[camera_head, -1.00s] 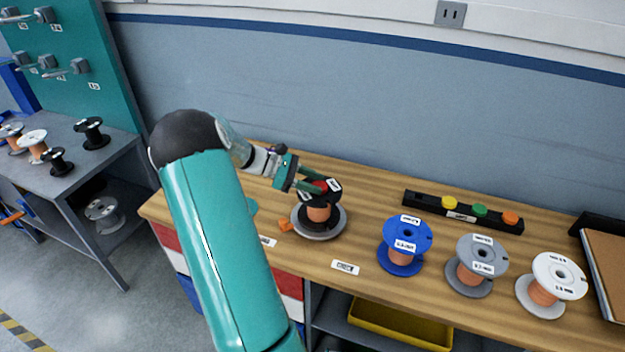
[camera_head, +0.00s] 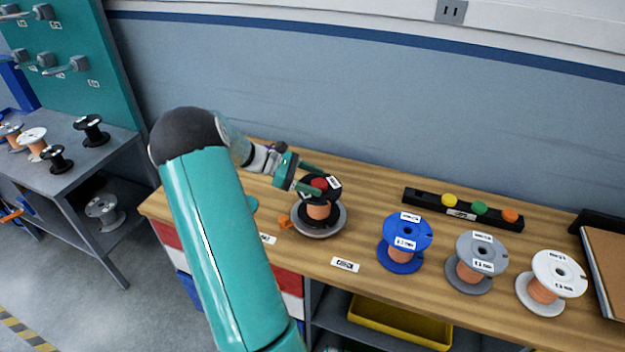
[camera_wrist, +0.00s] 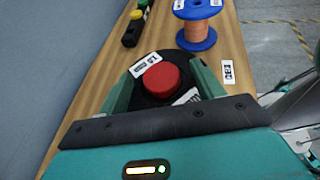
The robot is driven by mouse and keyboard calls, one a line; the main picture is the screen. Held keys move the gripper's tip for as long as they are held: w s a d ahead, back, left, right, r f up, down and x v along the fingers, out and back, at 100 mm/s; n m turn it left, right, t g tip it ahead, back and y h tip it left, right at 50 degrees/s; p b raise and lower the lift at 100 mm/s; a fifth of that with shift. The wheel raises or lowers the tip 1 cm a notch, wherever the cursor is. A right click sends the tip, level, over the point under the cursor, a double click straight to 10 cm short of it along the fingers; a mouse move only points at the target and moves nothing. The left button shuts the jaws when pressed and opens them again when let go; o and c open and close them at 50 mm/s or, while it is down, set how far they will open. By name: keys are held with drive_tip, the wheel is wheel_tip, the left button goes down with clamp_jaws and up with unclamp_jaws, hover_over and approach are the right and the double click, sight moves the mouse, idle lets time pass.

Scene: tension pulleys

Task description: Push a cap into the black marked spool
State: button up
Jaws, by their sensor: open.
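The black spool (camera_head: 333,198) with copper wire and white labels stands upright on a grey round base (camera_head: 328,228) on the bench. A red cap (camera_head: 319,184) sits at the centre of its top flange. In the wrist view the red cap (camera_wrist: 161,79) lies over the middle of the black flange (camera_wrist: 178,60); how deep it sits cannot be told. My gripper (camera_head: 309,179) is at the spool top. Its green fingers (camera_wrist: 163,86) stand apart on either side of the cap, with a gap visible on each side.
A black rack (camera_head: 413,197) holds yellow, green and orange caps (camera_head: 480,208) at the back. Blue (camera_head: 421,232), grey (camera_head: 492,246) and white (camera_head: 571,268) spools stand to the right. A small orange piece (camera_head: 285,221) lies left of the base.

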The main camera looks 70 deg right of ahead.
drive_tip(key=v, duration=1.4)
